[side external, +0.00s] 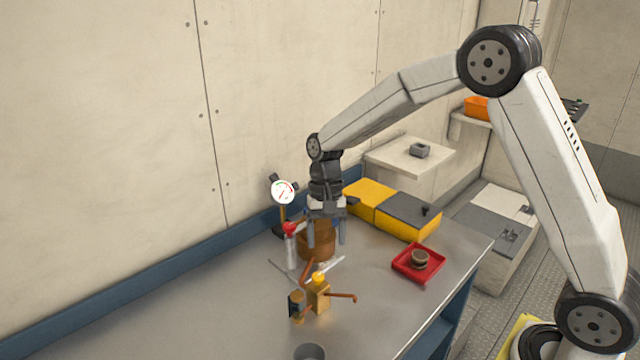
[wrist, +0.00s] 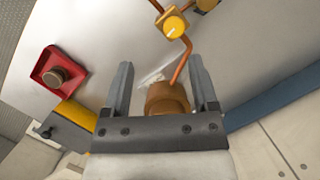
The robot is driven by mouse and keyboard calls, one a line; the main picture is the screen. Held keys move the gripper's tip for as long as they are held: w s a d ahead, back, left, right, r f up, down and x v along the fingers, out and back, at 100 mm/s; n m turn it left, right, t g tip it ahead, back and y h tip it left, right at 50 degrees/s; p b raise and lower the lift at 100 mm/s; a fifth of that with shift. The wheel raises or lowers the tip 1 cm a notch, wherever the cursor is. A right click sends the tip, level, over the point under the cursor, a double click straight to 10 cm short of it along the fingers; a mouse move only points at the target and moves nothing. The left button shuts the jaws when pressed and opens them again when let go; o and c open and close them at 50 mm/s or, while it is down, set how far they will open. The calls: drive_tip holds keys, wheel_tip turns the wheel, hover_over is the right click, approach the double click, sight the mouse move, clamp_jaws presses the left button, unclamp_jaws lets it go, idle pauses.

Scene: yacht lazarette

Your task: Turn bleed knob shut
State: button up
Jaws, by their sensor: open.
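A yellow round knob (wrist: 175,26) with a white line on top sits on a small brass block; the wrist view shows it beyond my fingertips. In the side view the knob (side external: 319,277) tops the brass block (side external: 318,297), with copper pipes running from it. My gripper (side external: 326,242) points down, open, behind the block and by a copper-brown cylinder (side external: 316,248). In the wrist view the cylinder (wrist: 168,98) shows between the fingers of my gripper (wrist: 160,66); I cannot tell if they touch it. The knob is apart from the fingers.
A round gauge (side external: 283,191) and a red-topped part (side external: 290,229) stand left of my gripper. A red tray (side external: 432,272) holds a brown round piece (side external: 420,258). Yellow boxes (side external: 368,198) stand behind. A grey cup (side external: 309,352) is at the front; the bench's left side is clear.

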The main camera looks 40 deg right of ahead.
sight(318, 275)
drive_tip(key=shift+w+a+m+g+y, duration=0.2)
drive_tip(key=shift+w+m+g, duration=0.05)
drive_tip(key=shift+w, duration=0.3)
drive_tip(key=shift+w+a+m+g+y, duration=0.2)
drive_tip(key=shift+w+m+g, duration=0.05)
drive_tip(key=shift+w, duration=0.3)
drive_tip(key=shift+f, duration=0.1)
drive_tip(key=shift+x, duration=3.85)
drive_tip(key=shift+d, duration=0.1)
clamp_jaws()
